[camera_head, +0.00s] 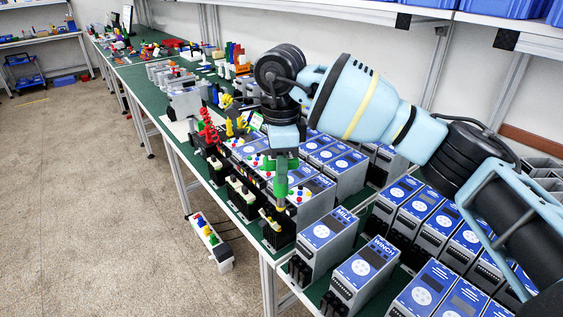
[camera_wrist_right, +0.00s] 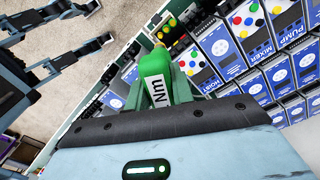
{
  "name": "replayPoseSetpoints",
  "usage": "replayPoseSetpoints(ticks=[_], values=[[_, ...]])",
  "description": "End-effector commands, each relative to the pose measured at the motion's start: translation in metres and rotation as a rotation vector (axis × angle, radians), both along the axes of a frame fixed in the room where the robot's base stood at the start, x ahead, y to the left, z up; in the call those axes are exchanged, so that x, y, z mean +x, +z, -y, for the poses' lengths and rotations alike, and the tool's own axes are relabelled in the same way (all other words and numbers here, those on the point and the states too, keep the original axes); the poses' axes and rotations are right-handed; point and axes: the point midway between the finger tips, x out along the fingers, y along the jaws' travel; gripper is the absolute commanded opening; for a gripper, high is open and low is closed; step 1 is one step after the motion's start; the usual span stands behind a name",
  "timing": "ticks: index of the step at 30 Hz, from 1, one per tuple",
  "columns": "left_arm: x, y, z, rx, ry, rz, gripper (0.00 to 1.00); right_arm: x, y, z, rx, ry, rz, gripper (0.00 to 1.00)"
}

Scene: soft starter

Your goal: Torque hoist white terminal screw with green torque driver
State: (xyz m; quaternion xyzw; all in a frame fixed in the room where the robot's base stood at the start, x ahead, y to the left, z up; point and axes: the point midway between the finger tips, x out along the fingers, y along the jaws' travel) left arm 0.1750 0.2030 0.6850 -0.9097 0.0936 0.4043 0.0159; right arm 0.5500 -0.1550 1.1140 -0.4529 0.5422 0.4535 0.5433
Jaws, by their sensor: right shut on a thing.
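My right gripper (camera_head: 285,140) is shut on the green torque driver (camera_head: 280,180), which points down over the front row of units. The driver also shows in the right wrist view (camera_wrist_right: 155,75) with an "Nm" label. Its tip is close to a dark terminal block (camera_head: 279,223); whether it touches a screw I cannot tell. My left gripper (camera_wrist_right: 102,22) is open and empty at upper left in the wrist view.
Units marked MILL (camera_head: 328,229) and WINCH (camera_head: 366,266) stand close in front. More blue-faced units crowd the bench to the right. A button box (camera_head: 211,241) hangs beside the bench's left edge. The floor (camera_head: 80,220) at left is clear.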

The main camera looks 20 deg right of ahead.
Motion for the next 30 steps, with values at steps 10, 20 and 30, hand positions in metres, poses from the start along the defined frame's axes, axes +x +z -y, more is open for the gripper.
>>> replayPoseSetpoints(ticks=[10, 20, 30], values=[[0.002, 0.003, 0.000, 0.001, -0.001, 0.007, 0.20, 0.000, -0.001, 0.000, -0.001, 0.034, -0.001, 0.00], [0.005, 0.007, 0.001, -0.004, 0.004, 0.014, 0.20, -0.001, 0.001, 0.000, -0.001, 0.033, 0.001, 0.00], [0.000, 0.001, 0.002, -0.004, 0.004, 0.000, 0.20, 0.000, -0.023, 0.000, -0.001, 0.034, -0.002, 0.00]])
